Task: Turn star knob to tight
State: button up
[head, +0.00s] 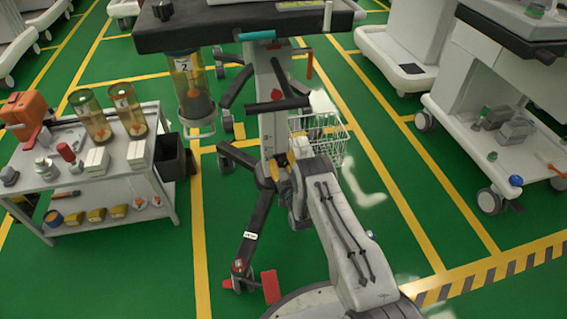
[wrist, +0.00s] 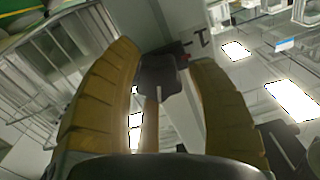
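In the wrist view a dark star knob (wrist: 161,75) with a white line on its face sits in front of a pale column. A red mark shows just behind it. My gripper (wrist: 164,66) has two yellow fingers, spread apart, one on each side of the knob. I cannot tell whether either finger touches it. In the head view my gripper (head: 282,166) is at the pale column (head: 270,125) of a cart, low down near its legs. The knob itself is hard to make out there, with my gripper over that spot.
A second dark knob (wrist: 283,145) shows at lower right in the wrist view. Dark handles (head: 277,105) and a wire basket (head: 322,138) are close to the column. A low trolley with bottles (head: 95,190) stands left. Green floor is open at lower left.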

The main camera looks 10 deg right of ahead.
jog(key=c, duration=0.9)
jog(key=shift+w+r+m, duration=0.1)
jog(key=shift+r+m, duration=0.05)
jog(key=shift+m, duration=0.65)
jog(key=o, duration=0.9)
jog(key=shift+o, duration=0.2)
jog(key=shift+s+f, duration=0.2)
jog(key=shift+s, duration=0.55)
jog(key=s, duration=1)
jog(key=shift+s, duration=0.3)
jog(key=shift+o, duration=0.2)
jog(key=shift+r, duration=0.1)
